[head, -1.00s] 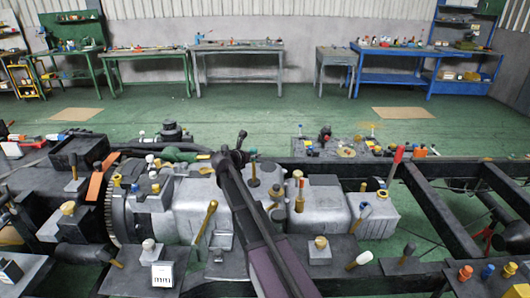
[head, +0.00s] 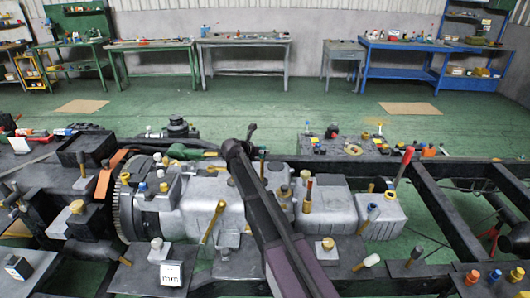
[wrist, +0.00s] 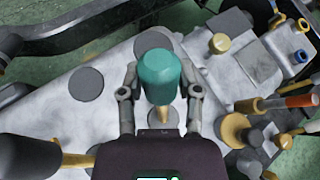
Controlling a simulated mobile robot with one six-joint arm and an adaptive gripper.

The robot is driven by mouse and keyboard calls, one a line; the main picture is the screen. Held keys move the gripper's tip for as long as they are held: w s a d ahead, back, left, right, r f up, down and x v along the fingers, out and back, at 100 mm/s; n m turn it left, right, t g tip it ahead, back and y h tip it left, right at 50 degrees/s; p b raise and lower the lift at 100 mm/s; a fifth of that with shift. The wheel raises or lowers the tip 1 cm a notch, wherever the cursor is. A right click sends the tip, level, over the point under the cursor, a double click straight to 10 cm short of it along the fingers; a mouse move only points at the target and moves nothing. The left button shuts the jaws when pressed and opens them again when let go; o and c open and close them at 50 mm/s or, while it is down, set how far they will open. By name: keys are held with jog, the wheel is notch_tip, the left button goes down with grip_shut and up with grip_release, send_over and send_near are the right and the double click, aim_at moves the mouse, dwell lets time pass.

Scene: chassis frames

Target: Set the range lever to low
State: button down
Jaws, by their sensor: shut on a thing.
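A lever with a teal knob (wrist: 159,76) and a brass-coloured stem stands over the grey gearbox casing (wrist: 112,62) in the wrist view. My gripper (wrist: 162,88) has one finger on each side of this knob and is shut on it.
A brass lever (head: 213,222) stands left of my arm. Black chassis rails (head: 440,205) run along the right. Workbenches (head: 240,42) line the far wall, with open green floor before them.

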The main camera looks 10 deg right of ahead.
jog(key=shift+s+d, duration=0.15)
jog(key=shift+c, duration=1.5)
grip_release()
jog(key=shift+r, duration=0.1)
